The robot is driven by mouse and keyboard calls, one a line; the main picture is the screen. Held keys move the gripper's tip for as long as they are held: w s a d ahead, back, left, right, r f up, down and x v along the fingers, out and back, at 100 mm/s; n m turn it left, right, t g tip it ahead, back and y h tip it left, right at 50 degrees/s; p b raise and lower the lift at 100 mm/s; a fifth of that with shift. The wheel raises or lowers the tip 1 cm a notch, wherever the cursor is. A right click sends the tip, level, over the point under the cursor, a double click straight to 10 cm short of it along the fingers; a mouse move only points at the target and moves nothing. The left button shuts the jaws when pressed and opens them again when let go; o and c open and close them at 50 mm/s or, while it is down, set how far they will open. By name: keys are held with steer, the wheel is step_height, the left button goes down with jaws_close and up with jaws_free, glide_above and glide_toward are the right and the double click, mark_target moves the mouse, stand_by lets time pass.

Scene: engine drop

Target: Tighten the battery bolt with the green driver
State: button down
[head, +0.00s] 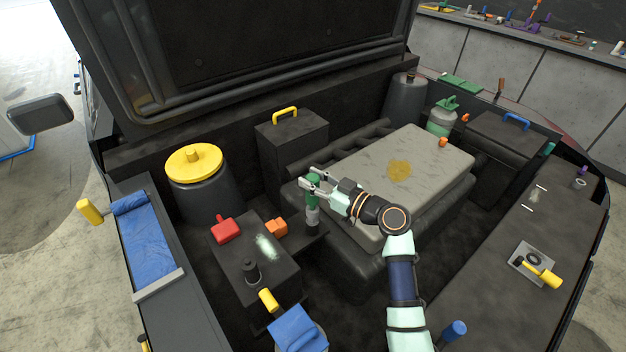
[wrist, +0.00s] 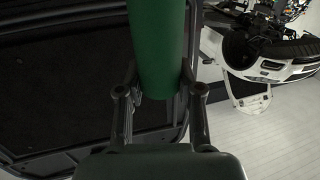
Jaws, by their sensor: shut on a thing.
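The green driver (head: 313,188) stands roughly upright in my gripper (head: 318,182), with its grey lower part (head: 313,217) pointing down. My gripper is shut on its green body. In the wrist view the green driver (wrist: 158,45) runs up between the two fingers of my gripper (wrist: 160,88). I cannot make out the bolt or whether the driver tip touches anything.
A grey engine cover (head: 420,165) lies under my forearm. A black box with a yellow handle (head: 285,112) and a yellow-capped canister (head: 195,162) stand behind and left. A black post (head: 251,270) rises from the battery top. The raised hood (head: 240,60) is behind.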

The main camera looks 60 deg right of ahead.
steer(key=shift+f+b, duration=1.45)
steer(key=shift+b, duration=0.35)
steer(key=c, duration=1.3)
jaws_free()
jaws_close()
steer(key=shift+b, duration=0.3)
steer(key=shift+r+p, duration=0.25)
steer(key=shift+p, duration=0.05)
steer(key=shift+m+h+p, duration=0.3)
steer(key=shift+h, duration=0.1)
steer(key=shift+m+g+h+p, duration=1)
steer(key=shift+m+h+p, duration=0.5)
steer(key=shift+h+p, duration=0.8)
steer(key=shift+f+m+g+h+p, duration=0.15)
steer(key=shift+m+g+h+p, duration=1.05)
steer(key=shift+p, duration=1.55)
